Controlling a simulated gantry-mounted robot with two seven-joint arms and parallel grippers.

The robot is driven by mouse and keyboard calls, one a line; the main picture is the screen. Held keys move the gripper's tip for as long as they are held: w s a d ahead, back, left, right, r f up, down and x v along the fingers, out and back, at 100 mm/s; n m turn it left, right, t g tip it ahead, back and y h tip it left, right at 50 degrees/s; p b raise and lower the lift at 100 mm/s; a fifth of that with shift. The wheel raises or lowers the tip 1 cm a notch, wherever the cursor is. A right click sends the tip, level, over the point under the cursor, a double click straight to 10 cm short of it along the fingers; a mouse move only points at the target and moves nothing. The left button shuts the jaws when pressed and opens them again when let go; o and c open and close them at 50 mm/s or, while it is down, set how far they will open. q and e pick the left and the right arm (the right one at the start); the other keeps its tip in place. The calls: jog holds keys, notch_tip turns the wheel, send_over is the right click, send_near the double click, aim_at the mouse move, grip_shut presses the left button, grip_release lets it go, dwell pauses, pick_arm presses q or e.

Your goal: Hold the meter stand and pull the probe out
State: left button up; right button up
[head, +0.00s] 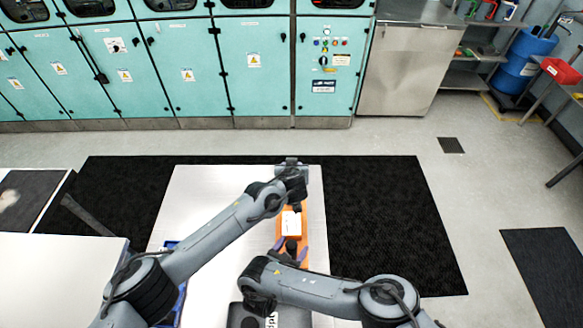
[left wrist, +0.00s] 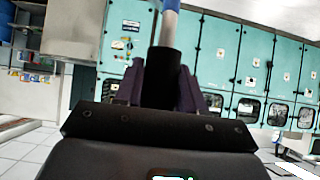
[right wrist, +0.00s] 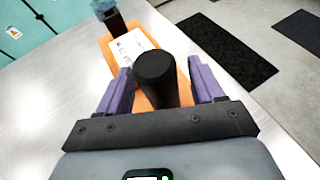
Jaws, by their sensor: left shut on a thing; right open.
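The meter stand (head: 290,222) is an orange block with a white label, lying on the pale table. In the right wrist view the orange stand (right wrist: 109,56) has a thick black upright post (right wrist: 156,82). My right gripper (head: 291,247) is open, with its purple fingers on either side of the post and gaps showing. My left gripper (left wrist: 160,82) is shut on a black cylinder with a blue part beyond it, apparently the probe (left wrist: 160,75). In the head view the left hand is at the stand's far end. Whether the probe still sits in the stand cannot be told.
A blue crate (head: 172,243) is partly hidden by my left arm. Black mats (head: 390,220) cover the floor around the table. Teal cabinets (head: 190,70) stand at the back.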

pick_arm(q)
jog(key=shift+r+p, duration=3.5)
jog(key=shift+r, duration=0.2)
pick_arm(e)
jog(key=shift+r, duration=3.65)
pick_arm(q)
notch_tip(320, 180, up, 3)
jog(key=p, duration=0.3)
jog(key=shift+r, duration=0.1)
pick_arm(e)
jog(key=v, duration=0.3)
jog(key=shift+r, duration=0.2)
pick_arm(q)
jog(key=shift+r+p, duration=2.15)
jog(key=shift+p, duration=0.15)
pick_arm(e)
jog(key=shift+v, duration=2.95)
jog(key=shift+s+f, duration=0.1)
jog(key=shift+f, duration=0.1)
